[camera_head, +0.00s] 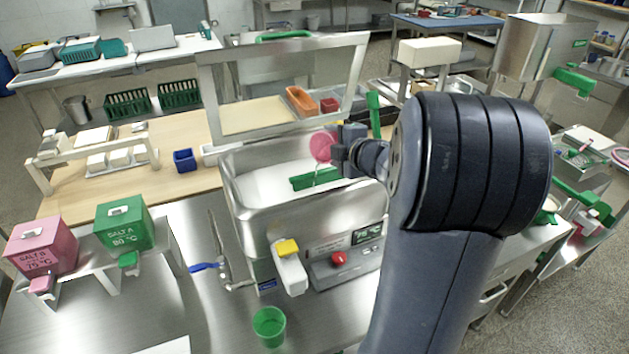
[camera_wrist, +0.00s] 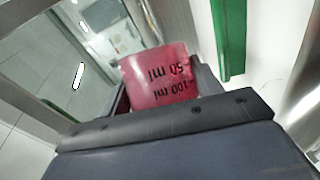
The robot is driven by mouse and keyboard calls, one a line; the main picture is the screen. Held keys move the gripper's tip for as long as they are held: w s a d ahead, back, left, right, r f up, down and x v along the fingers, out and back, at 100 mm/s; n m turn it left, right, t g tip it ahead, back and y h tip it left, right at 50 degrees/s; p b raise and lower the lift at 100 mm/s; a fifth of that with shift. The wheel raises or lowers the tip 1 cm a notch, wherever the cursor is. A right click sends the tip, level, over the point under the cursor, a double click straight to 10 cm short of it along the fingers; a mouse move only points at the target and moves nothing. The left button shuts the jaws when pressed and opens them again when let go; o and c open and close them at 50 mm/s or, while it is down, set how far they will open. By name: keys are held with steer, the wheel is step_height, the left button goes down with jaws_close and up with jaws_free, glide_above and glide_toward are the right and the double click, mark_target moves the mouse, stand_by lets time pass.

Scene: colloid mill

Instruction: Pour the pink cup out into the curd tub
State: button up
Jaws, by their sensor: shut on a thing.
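The pink cup (camera_head: 321,146) is held tipped on its side above the steel curd tub (camera_head: 305,218). My gripper (camera_head: 340,148) is shut on it. A thin pale streak hangs below the cup's mouth towards the tub. The tub holds white content, with a green paddle-like part (camera_head: 317,179) across it. In the wrist view the pink cup (camera_wrist: 158,76) sits between my fingers, with its 50 ml and 100 ml marks showing. The inside of the cup is hidden.
The tub's raised clear lid (camera_head: 285,85) stands behind the cup. A green cup (camera_head: 269,326) stands in front of the tub. Pink (camera_head: 42,248) and green (camera_head: 125,227) salt boxes are at the left. A blue-handled valve (camera_head: 207,267) sits beside the tub.

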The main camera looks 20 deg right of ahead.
steer(key=shift+s+a+r+n+b, duration=0.15)
steer(key=shift+a+n+b, duration=0.25)
steer(key=shift+b, duration=0.7)
steer(key=shift+r+n+t+h+b, duration=0.3)
steer(key=shift+n+t+b, duration=0.1)
steer(key=shift+b, duration=0.8)
steer(key=shift+a+n+b, duration=0.2)
steer(key=shift+n+b, duration=0.1)
steer(key=shift+b, duration=0.6)
steer(key=shift+s+b, duration=0.1)
steer(key=shift+b, duration=0.4)
steer(key=shift+r+t, duration=0.3)
steer(key=shift+n, duration=0.3)
steer(key=shift+h+b, duration=0.3)
steer(key=shift+b, duration=0.75)
